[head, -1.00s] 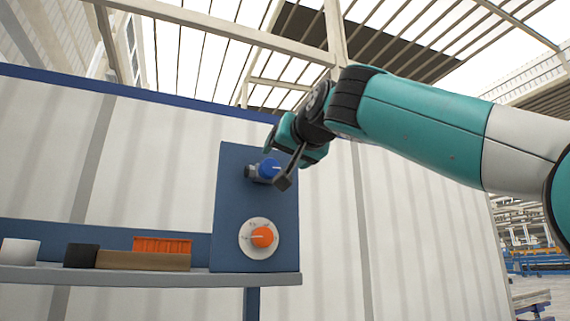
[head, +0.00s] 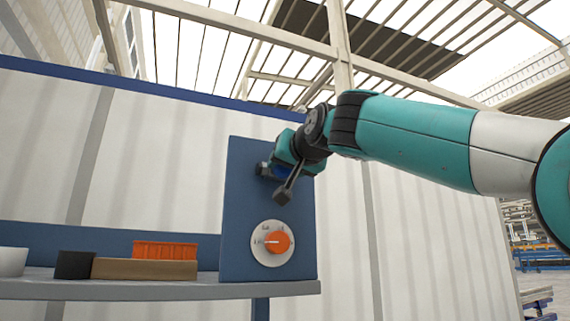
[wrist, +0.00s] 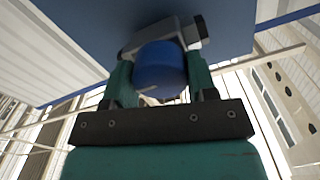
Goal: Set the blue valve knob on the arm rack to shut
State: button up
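The blue valve knob shows in the wrist view (wrist: 160,70), between the two fingers of my gripper (wrist: 160,82). The fingers stand apart, one on each side of the knob; I cannot tell whether they press on it. In the head view the blue knob (head: 280,173) is mostly hidden behind my gripper (head: 284,180). A grey valve body (wrist: 150,38) sits behind the knob against the blue panel (head: 240,210). The knob's setting cannot be read.
An orange knob (head: 278,242) on a round white dial (head: 266,256) is lower on the same panel. A grey shelf (head: 150,290) carries an orange bin (head: 165,250), a wooden block (head: 145,269), a black block (head: 75,265) and a white cup (head: 12,261).

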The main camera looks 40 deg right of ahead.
jog(key=c, duration=0.4)
jog(key=shift+f+m+b, duration=0.1)
jog(key=shift+m+b, duration=0.25)
jog(key=shift+m, duration=0.05)
jog(key=shift+f+m+b, duration=0.1)
jog(key=shift+m+b, duration=0.6)
jog(key=shift+m, duration=0.2)
jog(key=m+b, duration=0.2)
jog(key=m, duration=0.3)
jog(key=shift+b, duration=0.4)
jog(key=m+b, duration=0.2)
jog(key=m, duration=0.3)
jog(key=shift+f+m, duration=0.1)
jog(key=shift+m, duration=0.3)
jog(key=shift+m+b, duration=0.75)
jog(key=shift+m, duration=1.55)
